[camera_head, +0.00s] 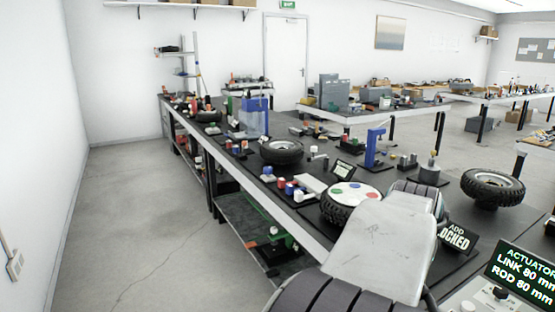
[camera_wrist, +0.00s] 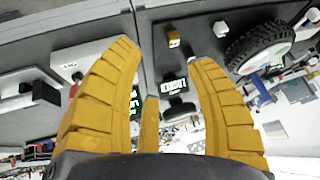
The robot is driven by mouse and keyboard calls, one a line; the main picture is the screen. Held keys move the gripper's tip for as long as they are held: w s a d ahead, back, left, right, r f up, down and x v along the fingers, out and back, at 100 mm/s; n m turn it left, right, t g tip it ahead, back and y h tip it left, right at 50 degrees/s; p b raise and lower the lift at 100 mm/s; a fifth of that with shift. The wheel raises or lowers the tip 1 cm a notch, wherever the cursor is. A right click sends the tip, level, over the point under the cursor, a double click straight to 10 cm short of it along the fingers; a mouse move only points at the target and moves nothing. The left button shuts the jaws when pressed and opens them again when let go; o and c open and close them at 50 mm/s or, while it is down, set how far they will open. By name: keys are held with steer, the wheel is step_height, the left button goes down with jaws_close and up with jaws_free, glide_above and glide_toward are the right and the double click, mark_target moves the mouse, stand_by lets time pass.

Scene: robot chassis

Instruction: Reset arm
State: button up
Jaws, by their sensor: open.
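My gripper (camera_wrist: 163,52) shows in the wrist view with its yellow ridged fingers spread apart. It is open, and nothing is between the fingers. A dark workbench top lies beyond the fingertips in that view. In the head view my pale arm link (camera_head: 385,245) crosses the lower right over the long workbench (camera_head: 300,222). My fingers cannot be made out there.
A tyre on a stand (camera_head: 492,186), a blue press (camera_head: 375,148) and another tyre (camera_head: 281,151) stand on the bench. A black sign (camera_head: 456,237) and an actuator display (camera_head: 524,277) are near my arm. Open floor (camera_head: 140,220) lies to the left.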

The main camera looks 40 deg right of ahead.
steer(key=w+a+r+n+t+y+p, duration=0.1)
steer(key=w+a+n+y+p, duration=0.2)
steer(key=w+a, duration=0.45)
steer(key=w+a+r+n+t+p, duration=0.15)
steer(key=w+a+n, duration=0.35)
steer(key=a, duration=0.5)
steer(key=s+a+n+y+p, duration=0.3)
steer(key=a+n+p, duration=0.3)
steer(key=a, duration=1.2)
steer(key=n, duration=0.4)
steer(key=shift+s, duration=0.3)
steer(key=shift+g, duration=0.25)
